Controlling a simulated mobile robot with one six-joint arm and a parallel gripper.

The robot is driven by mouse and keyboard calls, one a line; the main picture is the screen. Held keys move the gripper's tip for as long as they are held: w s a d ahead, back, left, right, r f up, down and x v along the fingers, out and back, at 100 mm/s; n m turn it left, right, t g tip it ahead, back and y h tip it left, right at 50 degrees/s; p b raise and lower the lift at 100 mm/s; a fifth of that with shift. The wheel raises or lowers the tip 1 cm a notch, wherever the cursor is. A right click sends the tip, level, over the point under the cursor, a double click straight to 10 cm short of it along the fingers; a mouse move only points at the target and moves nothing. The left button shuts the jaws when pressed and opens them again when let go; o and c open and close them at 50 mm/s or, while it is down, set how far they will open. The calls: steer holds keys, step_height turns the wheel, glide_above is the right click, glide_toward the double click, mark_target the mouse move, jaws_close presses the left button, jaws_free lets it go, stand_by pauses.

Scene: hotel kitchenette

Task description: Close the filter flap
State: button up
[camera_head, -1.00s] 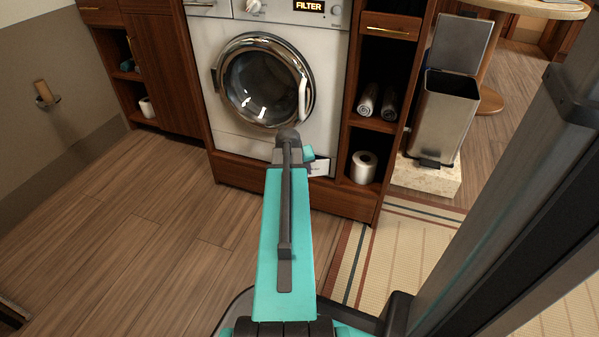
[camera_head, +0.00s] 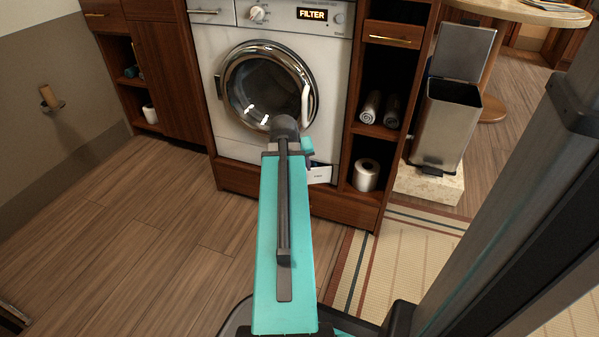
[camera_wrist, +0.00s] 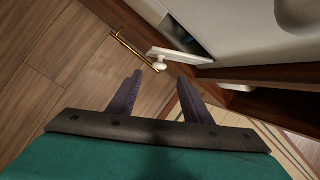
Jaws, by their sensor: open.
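The washing machine (camera_head: 229,138) has a round glass door and a display reading FILTER. Its filter flap (camera_head: 320,174) is a small white panel at the lower right of the front, tilted open, partly hidden by my arm. In the wrist view the flap (camera_wrist: 181,57) stands out from the front, with a dark opening behind it and a white knob (camera_wrist: 160,65) on it. My gripper (camera_wrist: 160,77) is open and empty, its two dark fingers pointing toward the flap. The knob appears just beyond the fingertips, between them; I see no clear contact.
A wooden cabinet surrounds the machine, with a paper roll (camera_head: 366,174) and rolled towels on the right shelves. A metal bin (camera_head: 446,124) stands open further right. A brass bar (camera_wrist: 131,50) lies near the flap in the wrist view.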

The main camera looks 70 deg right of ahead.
steer(key=shift+v, duration=1.75)
